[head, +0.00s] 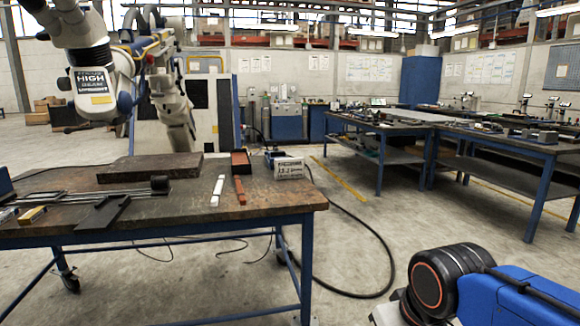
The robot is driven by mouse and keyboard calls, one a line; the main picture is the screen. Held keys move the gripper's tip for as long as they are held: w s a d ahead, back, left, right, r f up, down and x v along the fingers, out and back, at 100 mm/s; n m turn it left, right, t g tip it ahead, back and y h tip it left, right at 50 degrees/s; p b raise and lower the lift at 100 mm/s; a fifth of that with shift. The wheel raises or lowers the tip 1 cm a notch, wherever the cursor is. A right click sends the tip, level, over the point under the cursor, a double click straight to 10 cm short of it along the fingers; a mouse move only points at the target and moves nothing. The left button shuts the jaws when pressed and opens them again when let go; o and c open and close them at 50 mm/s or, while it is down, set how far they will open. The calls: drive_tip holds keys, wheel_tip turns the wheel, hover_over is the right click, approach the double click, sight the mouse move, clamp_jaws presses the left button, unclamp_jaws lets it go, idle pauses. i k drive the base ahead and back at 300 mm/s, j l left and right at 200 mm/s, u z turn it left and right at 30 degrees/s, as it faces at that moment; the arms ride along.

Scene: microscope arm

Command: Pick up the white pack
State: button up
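A long, slim white piece (218,190) lies on the workbench (275,196), just left of a similar orange-red piece (240,190). A small white box-like thing with dark lettering (289,168) stands upright near the bench's right back corner. I cannot tell for sure which of these is the white pack. Both are uncovered, with nothing gripping them. My gripper is not in view. Part of my blue arm, with a dark round joint, shows at the bottom right, well away from the bench.
A thick dark plate (150,167), dark rails and a yellow-ended piece (32,215) lie on the bench's left. A large white microscope arm (95,80) hangs above that side. A black cable (375,240) crosses the floor. Blue-legged tables (545,150) stand at right.

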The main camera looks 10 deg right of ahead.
sight(216, 197)
drive_tip(key=i+u, duration=0.1)
drive_tip(key=u, duration=0.3)
drive_tip(key=i+l+u, duration=0.1)
drive_tip(key=u, duration=0.25)
drive_tip(key=l+u, duration=0.1)
drive_tip(key=u, duration=0.3)
drive_tip(key=i+l+u, duration=0.15)
drive_tip(key=u, duration=0.2)
drive_tip(key=i+l+u, duration=0.1)
drive_tip(key=l, duration=0.3)
drive_tip(key=i+l+u, duration=0.15)
drive_tip(key=l, duration=0.25)
drive_tip(key=i+l+u, duration=0.1)
drive_tip(key=l, duration=0.3)
drive_tip(key=i+l+u, duration=0.15)
drive_tip(key=l, duration=0.25)
